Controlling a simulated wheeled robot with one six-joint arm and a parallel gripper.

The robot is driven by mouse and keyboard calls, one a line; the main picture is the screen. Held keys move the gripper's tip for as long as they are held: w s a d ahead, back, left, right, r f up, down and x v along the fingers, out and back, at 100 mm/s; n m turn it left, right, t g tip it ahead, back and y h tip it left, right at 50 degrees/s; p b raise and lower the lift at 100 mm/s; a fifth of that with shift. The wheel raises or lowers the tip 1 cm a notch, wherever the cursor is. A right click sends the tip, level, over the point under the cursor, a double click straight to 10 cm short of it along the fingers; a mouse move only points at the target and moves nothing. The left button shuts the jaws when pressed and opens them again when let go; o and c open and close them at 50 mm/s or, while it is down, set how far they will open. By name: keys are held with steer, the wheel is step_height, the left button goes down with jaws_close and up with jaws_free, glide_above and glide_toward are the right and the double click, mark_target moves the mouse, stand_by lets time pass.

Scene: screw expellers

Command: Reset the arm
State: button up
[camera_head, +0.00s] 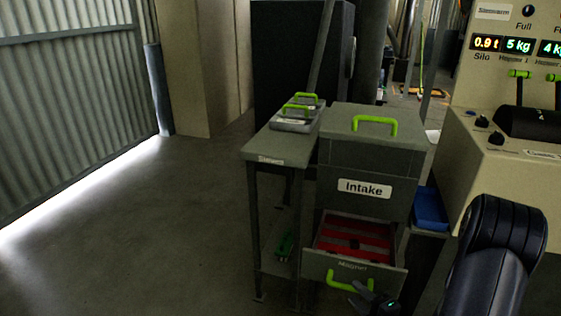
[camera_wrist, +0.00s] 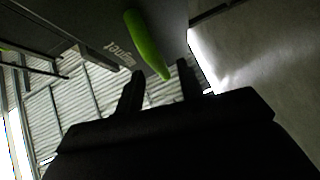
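My gripper (camera_head: 368,292) is low at the right end of the green handle (camera_head: 350,281) on the open drawer labelled "Magnet" (camera_head: 352,265). In the wrist view the two dark fingers of my gripper (camera_wrist: 159,85) stand apart. The handle's end (camera_wrist: 148,45) shows just beyond the fingertips. I see nothing clamped between them, and I cannot tell whether a finger touches the handle. My black arm link (camera_head: 495,255) fills the lower right of the head view.
The drawer sticks out below the grey "Intake" box (camera_head: 372,160), with red bars (camera_head: 355,240) inside. A narrow side table (camera_head: 262,148) carries green-handled trays (camera_head: 297,118). A blue bin (camera_head: 430,208) and beige control panel (camera_head: 510,165) stand right. Floor at left is clear.

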mark_target(353, 290)
steer(key=shift+b+x, duration=0.35)
steer(key=shift+x, duration=1.65)
